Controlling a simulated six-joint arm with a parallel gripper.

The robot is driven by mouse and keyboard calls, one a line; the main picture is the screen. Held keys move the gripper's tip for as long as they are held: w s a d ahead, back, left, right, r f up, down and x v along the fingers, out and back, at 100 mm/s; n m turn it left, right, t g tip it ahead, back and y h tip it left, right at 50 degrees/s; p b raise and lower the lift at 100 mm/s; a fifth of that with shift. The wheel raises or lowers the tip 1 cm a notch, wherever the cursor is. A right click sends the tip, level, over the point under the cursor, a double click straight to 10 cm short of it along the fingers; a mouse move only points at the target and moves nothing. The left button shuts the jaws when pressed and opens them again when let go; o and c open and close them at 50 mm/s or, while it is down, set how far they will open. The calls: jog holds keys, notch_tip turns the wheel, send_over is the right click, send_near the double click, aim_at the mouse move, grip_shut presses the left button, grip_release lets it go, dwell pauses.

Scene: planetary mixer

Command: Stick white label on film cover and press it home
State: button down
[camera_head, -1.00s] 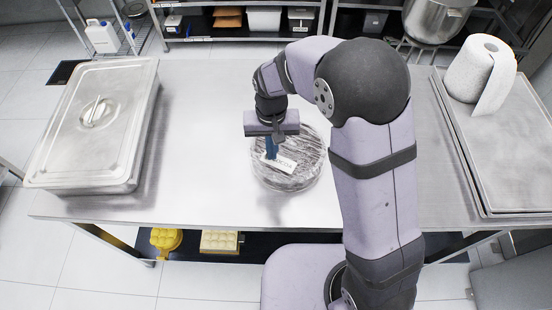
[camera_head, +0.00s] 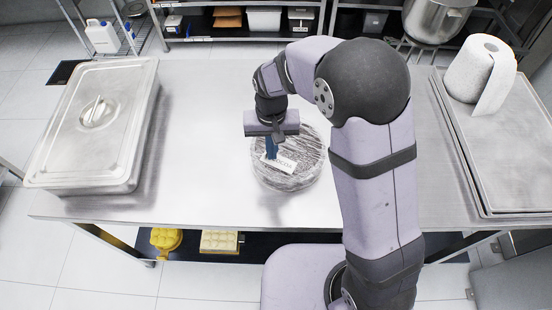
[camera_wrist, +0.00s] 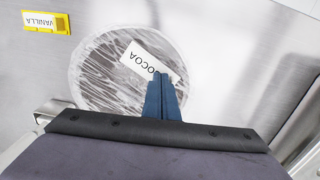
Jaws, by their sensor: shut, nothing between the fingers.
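The film cover (camera_head: 300,176) is a round, clear wrinkled sheet over a bowl on the steel table; it also shows in the wrist view (camera_wrist: 95,85). The white label (camera_head: 284,163) reads COCOA and lies on the film; it shows in the wrist view (camera_wrist: 140,62) too, partly hidden by the fingers. My gripper (camera_head: 271,157) has blue fingers, shut and empty, pointing down at the label's left end in the head view. In the wrist view the closed fingertips (camera_wrist: 160,78) overlap the label's edge. Whether they touch it is hard to tell.
A lidded steel pan (camera_head: 70,135) stands at the left of the table. A paper towel roll (camera_head: 480,68) on a metal tray (camera_head: 500,150) is at the right. A yellow holder with a VANILLA label (camera_wrist: 46,22) shows in the wrist view. The table between pan and bowl is clear.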

aim_at(287, 165)
jog(key=shift+f+b, duration=0.3)
jog(key=shift+f, duration=0.15)
dwell(0.3)
jog(key=shift+s+d+r, duration=0.1)
jog(key=shift+s+d, duration=0.15)
jog(key=shift+d, duration=0.25)
jog(key=shift+s+d+r, duration=0.1)
jog(key=shift+s+d, duration=0.15)
jog(key=shift+d, duration=0.25)
jog(key=shift+d, duration=0.1)
jog(key=shift+s+d+f, duration=0.1)
jog(key=shift+s+d, duration=0.15)
jog(key=shift+d, duration=0.2)
jog(key=shift+s+d+f, duration=0.1)
jog(key=shift+s+d, duration=0.1)
jog(key=shift+d, duration=0.25)
jog(key=shift+d, duration=0.1)
